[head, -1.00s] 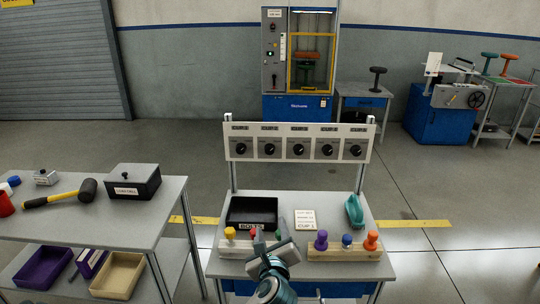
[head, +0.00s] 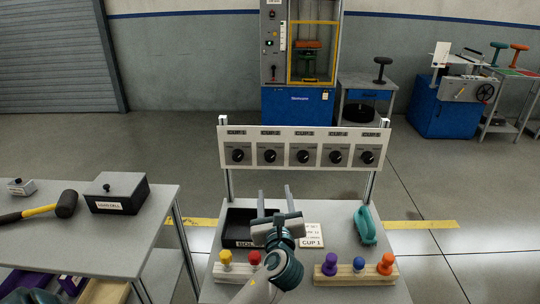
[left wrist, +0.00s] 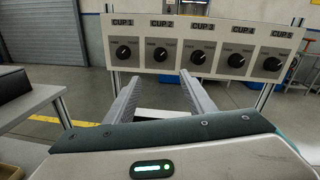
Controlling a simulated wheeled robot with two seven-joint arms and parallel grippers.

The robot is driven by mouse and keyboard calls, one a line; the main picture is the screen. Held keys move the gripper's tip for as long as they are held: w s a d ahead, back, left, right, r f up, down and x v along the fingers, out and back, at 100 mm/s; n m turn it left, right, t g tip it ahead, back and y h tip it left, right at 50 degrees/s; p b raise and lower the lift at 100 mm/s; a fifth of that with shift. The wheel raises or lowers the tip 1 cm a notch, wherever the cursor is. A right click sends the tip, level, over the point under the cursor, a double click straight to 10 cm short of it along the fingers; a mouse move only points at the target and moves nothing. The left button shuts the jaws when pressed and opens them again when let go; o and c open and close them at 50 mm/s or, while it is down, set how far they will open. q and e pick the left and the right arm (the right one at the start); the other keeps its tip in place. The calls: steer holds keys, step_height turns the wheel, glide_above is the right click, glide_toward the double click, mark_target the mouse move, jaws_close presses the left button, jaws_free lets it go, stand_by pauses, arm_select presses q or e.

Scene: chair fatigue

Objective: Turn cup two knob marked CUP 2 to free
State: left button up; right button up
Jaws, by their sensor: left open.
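The white knob panel (head: 252,142) stands on posts at the back of the bench, with a row of black knobs. The CUP 2 knob (head: 270,156) is second from the left; it also shows in the left wrist view (left wrist: 160,53) under its CUP 2 label, with FREE printed at its left. My left gripper (head: 274,190) is open and empty, fingers pointing up toward the panel from below and in front, apart from the knob. In the left wrist view its two fingers (left wrist: 158,88) are below the CUP 2 knob. My right gripper is not in view.
On the bench (head: 340,212) are a black bin (head: 236,228), a CUP 1 card (head: 312,236), a teal object (head: 365,226) and wooden racks with coloured knobs (head: 352,275). A side table (head: 100,240) at left holds a mallet (head: 62,204) and black box (head: 117,192).

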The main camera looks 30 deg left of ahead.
arm_select(q)
steer(key=p, duration=0.1)
glide_toward(271, 158)
steer(key=x, duration=0.7)
steer(key=shift+w+a, duration=0.1)
steer(key=shift+a, duration=0.1)
steer(key=shift+w+a, duration=0.3)
steer(key=shift+w, duration=0.05)
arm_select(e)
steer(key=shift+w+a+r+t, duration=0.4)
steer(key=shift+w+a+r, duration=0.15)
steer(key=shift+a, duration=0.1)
arm_select(q)
steer(key=c, duration=1.1)
steer(key=shift+o, duration=0.2)
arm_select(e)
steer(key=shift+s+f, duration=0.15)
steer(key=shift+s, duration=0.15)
